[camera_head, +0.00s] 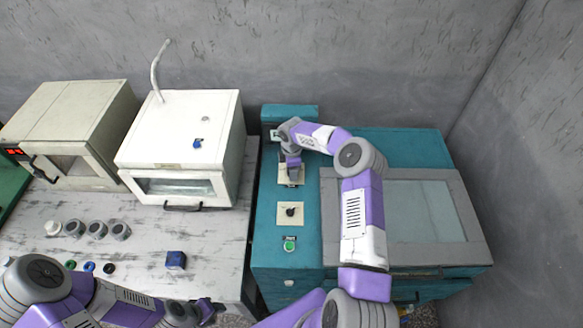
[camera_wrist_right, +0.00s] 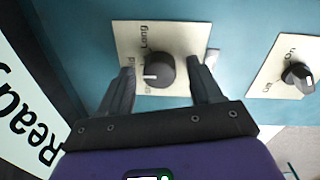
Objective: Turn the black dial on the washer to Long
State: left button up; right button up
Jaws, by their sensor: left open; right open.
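The washer is the teal machine (camera_head: 386,145) at the right in the head view. Its upper black dial (camera_wrist_right: 158,71) sits on a cream plate (camera_wrist_right: 126,33) in the right wrist view, with "Long" printed near the plate's top edge. The dial's white mark points left, toward lettering partly hidden by a finger. My right gripper (camera_wrist_right: 163,67) is open, its fingers on either side of this dial; contact is unclear. In the head view the right gripper (camera_head: 292,167) covers most of the dial. My left gripper (camera_head: 204,311) is open and empty near the lower edge.
A second dial (camera_head: 291,211) marked On and Off and a green button (camera_head: 290,245) lie below the first. A white "Ready" sign (camera_wrist_right: 25,110) is close by. The left table holds a white oven (camera_head: 190,150), several small containers and a blue block (camera_head: 176,260).

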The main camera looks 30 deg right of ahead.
jog(key=c, duration=1)
jog(key=shift+f+m+b, duration=0.15)
jog(key=shift+m+b, duration=1.25)
jog(key=shift+b, duration=0.1)
jog(key=shift+c, duration=0.2)
jog(key=m+b, duration=0.2)
jog(key=shift+w+m, duration=0.1)
jog(key=shift+m, duration=0.3)
jog(key=m+b, duration=0.1)
jog(key=m, duration=0.2)
jog(key=shift+b, duration=0.3)
jog(key=shift+m+b, duration=0.45)
jog(key=shift+m, duration=1.25)
jog(key=shift+r, duration=0.2)
jog(key=o, duration=1)
jog(key=shift+o, duration=0.2)
jog(key=shift+g, duration=0.3)
